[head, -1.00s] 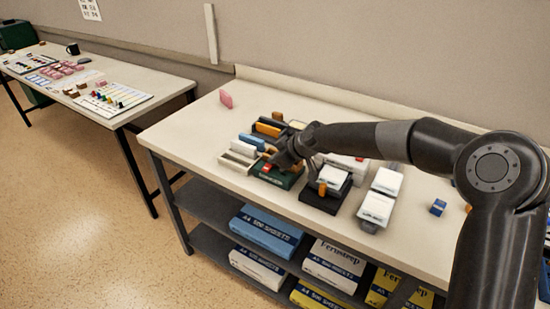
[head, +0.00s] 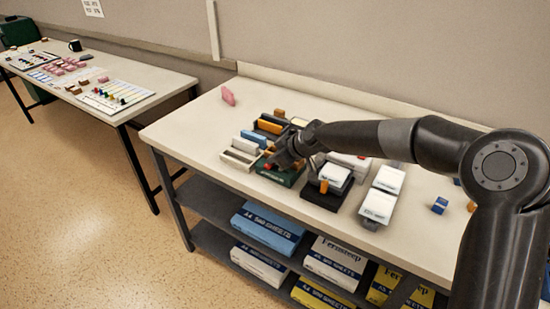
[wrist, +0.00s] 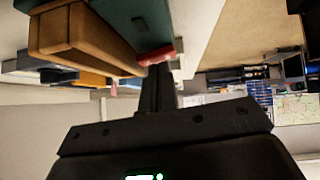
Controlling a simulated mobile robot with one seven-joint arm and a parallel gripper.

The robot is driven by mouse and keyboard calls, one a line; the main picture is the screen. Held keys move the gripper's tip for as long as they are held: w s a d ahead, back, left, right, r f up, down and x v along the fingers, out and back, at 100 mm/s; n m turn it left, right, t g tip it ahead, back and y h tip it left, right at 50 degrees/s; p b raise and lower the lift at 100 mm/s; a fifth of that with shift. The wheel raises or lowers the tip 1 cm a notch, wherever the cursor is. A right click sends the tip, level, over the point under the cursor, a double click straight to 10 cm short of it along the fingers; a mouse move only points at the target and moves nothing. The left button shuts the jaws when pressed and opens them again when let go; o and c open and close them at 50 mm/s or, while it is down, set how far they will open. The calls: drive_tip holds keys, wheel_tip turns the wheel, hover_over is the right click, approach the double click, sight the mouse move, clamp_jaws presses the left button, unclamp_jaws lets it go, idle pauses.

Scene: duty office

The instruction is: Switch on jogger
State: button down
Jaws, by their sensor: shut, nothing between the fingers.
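A dark green machine (head: 285,179), which I take to be the jogger, stands among the devices on the workbench. My gripper (head: 272,161) is over it, pointing down, and partly hides its top. In the wrist view the green body (wrist: 150,20) shows with a red part (wrist: 157,51) at its edge, which looks like its switch. My gripper's fingers (wrist: 158,72) are shut and empty, with the tips right at the red part. I cannot tell whether they touch or press it. Whether the machine is on does not show.
Close around it stand a white-and-grey device (head: 239,159), a black device with a white top (head: 333,178) and white units (head: 379,206). An orange-brown block (wrist: 80,35) is near the fingers. The bench's (head: 215,120) left end is mostly clear.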

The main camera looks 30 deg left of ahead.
drive_tip(key=shift+r, duration=0.1)
drive_tip(key=shift+r, duration=0.3)
drive_tip(key=r, duration=0.3)
drive_tip(key=shift+s, duration=0.3)
drive_tip(key=v, duration=1)
drive_tip(key=shift+s, duration=0.3)
drive_tip(key=shift+w+r+t, duration=0.15)
drive_tip(key=shift+w+t, duration=0.15)
drive_tip(key=shift+w, duration=0.4)
drive_tip(key=shift+a, duration=0.1)
